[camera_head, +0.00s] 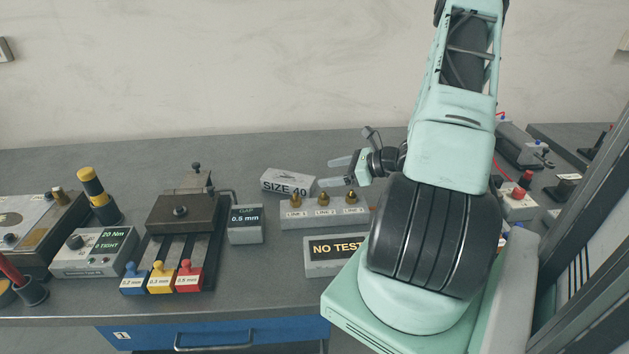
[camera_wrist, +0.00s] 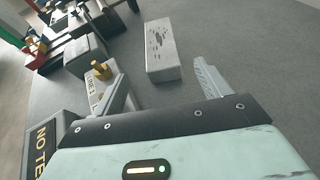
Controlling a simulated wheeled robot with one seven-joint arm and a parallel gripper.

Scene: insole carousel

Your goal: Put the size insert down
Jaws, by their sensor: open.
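The size insert is a grey block marked "SIZE 40" (camera_head: 287,182), lying on the bench behind the rack with brass-tipped pieces. In the wrist view the block (camera_wrist: 162,50) lies flat on the grey bench top, with dark marks on its upper face. My gripper (camera_head: 342,171) is open and empty, just to the right of the block in the head view. In the wrist view its two fingers (camera_wrist: 165,88) are spread wide, and the block lies beyond the tips, apart from them.
A rack with brass tips (camera_head: 323,213) and a "NO TEST" display box (camera_head: 335,256) stand in front of the block. A "0.5 mm" display (camera_head: 246,224) and a dark fixture with coloured tabs (camera_head: 181,214) are to the left. The bench behind the block is clear.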

